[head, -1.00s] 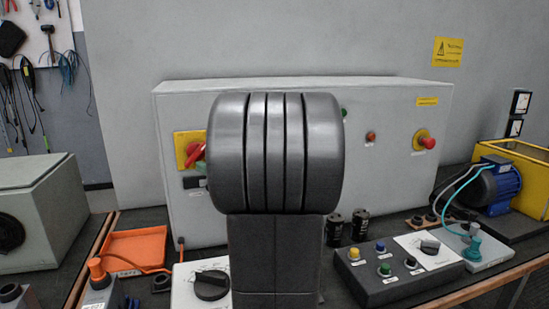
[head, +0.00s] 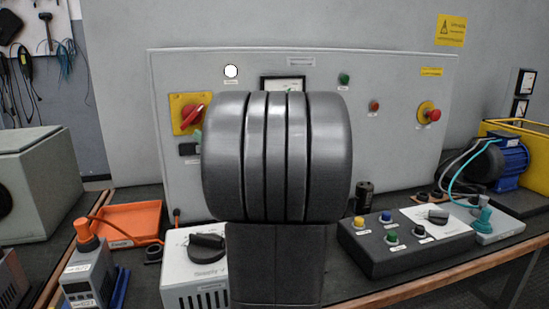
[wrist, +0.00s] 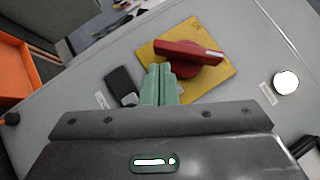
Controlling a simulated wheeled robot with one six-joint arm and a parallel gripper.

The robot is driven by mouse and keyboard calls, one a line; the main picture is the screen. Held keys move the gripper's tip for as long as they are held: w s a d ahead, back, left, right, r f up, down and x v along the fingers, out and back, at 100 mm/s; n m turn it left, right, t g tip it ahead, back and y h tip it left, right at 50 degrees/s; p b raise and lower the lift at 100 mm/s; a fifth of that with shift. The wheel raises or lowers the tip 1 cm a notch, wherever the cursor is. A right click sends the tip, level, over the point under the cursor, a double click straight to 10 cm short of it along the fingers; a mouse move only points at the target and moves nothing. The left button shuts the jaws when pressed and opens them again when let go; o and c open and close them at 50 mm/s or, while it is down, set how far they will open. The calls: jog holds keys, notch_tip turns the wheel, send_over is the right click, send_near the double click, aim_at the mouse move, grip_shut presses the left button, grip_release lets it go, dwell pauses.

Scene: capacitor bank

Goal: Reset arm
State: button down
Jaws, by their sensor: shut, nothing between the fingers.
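My gripper (wrist: 160,70) shows in the wrist view as two pale green fingers pressed together, shut and empty. Its tips are close to the red rotary handle (wrist: 188,53) on a yellow plate (wrist: 222,78); I cannot tell whether they touch it. In the head view the red handle (head: 191,117) and yellow plate (head: 180,103) are at the panel's left, and a bit of green finger shows just below them. My grey arm link hides most of the gripper and the middle of the panel.
The grey panel (head: 400,150) carries a white lamp (head: 231,71), a meter (head: 283,84) and a red push button (head: 433,115). An orange tray (head: 130,220), a white switch box (head: 190,262) and a dark button box (head: 395,255) crowd the bench. A blue motor (head: 508,160) stands at right.

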jog(key=v, duration=1.1)
jog(key=shift+f+m+y, duration=0.3)
jog(key=shift+f, duration=0.2)
jog(key=shift+s+r, duration=0.1)
jog(key=shift+s, duration=0.05)
